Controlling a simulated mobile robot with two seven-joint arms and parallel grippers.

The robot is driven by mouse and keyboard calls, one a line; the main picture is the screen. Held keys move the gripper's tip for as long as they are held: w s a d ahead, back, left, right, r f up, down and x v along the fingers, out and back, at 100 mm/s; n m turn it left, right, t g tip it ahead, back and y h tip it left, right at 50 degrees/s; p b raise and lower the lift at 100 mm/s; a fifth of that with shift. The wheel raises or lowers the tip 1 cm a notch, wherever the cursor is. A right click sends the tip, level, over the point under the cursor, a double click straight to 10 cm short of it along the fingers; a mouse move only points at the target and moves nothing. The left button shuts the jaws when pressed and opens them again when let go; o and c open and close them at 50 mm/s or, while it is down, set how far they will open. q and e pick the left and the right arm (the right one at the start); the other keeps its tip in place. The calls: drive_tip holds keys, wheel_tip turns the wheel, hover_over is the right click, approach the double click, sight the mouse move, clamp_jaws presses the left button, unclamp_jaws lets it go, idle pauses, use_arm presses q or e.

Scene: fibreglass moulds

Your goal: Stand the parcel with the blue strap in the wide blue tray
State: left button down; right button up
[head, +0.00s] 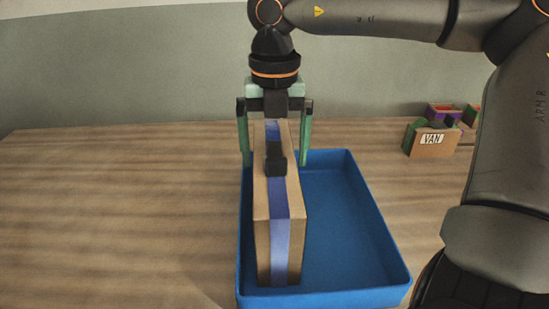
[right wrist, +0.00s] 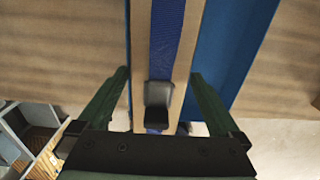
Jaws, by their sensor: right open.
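The parcel (head: 262,215) is a tall brown box with a blue strap (head: 279,241) and a black buckle or handle (head: 276,161) on top. It stands upright inside the wide blue tray (head: 376,236), along the tray's left side. My right gripper (head: 275,160) is open above the parcel, with one green finger on each side and visible gaps between. In the right wrist view the parcel (right wrist: 142,45) lies between the open fingers, with the black piece (right wrist: 158,93) on its strap close to the palm. My left gripper is not in view.
The wooden table (head: 120,210) is clear to the left of the tray. A box labelled VAN (head: 432,144) stands at the back right, with other coloured boxes (head: 447,111) behind it. In the right wrist view, grey compartments (right wrist: 22,140) show at the lower left.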

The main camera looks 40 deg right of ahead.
wheel_tip(320, 180, up, 10)
drive_tip(key=shift+r+p, duration=0.1)
drive_tip(key=shift+p, duration=0.75)
